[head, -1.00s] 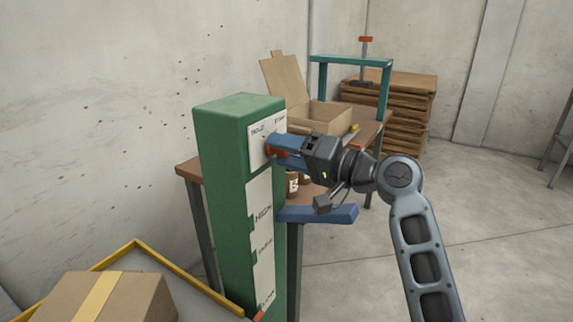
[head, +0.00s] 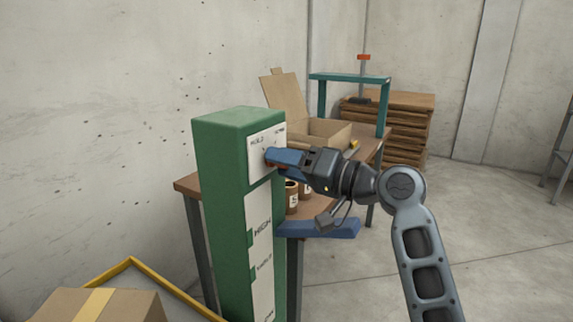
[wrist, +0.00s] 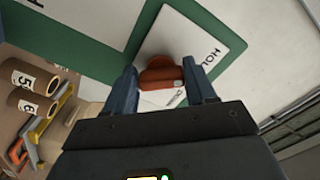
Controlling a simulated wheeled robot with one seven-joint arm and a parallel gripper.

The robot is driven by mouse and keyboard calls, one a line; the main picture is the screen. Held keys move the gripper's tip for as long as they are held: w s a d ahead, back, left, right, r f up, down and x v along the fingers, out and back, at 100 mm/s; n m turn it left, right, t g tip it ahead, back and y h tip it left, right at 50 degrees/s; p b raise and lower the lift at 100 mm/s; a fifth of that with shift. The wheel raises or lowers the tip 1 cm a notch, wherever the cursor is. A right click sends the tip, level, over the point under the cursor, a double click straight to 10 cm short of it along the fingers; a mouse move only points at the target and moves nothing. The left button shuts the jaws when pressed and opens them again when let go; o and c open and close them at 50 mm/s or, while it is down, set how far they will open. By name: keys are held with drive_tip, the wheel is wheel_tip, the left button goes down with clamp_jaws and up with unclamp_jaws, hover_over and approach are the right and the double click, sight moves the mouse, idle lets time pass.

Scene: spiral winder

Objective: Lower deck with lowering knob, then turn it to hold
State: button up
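The orange-red lowering knob (wrist: 160,74) sits on a white label plate (wrist: 200,45) marked HOLD, near the top of a green column (head: 215,165). My gripper (head: 272,159) reaches it from the right. A second word on the plate is too small to read. The deck (head: 165,283), with a yellow rim, is at the lower left and carries a cardboard box (head: 100,307). The column's scale (head: 261,235) shows HIGH and MIDDLE; its bottom is cut off.
A wooden table (head: 186,184) behind holds brown cans (head: 291,197), an open carton (head: 325,133) and a teal frame (head: 350,77). Stacked wood stands behind.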

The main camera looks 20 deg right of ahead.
drive_tip(key=o, duration=0.4)
drive_tip(key=shift+a, duration=0.1)
drive_tip(key=shift+v, duration=3.9)
drive_tip(key=shift+f, duration=0.1)
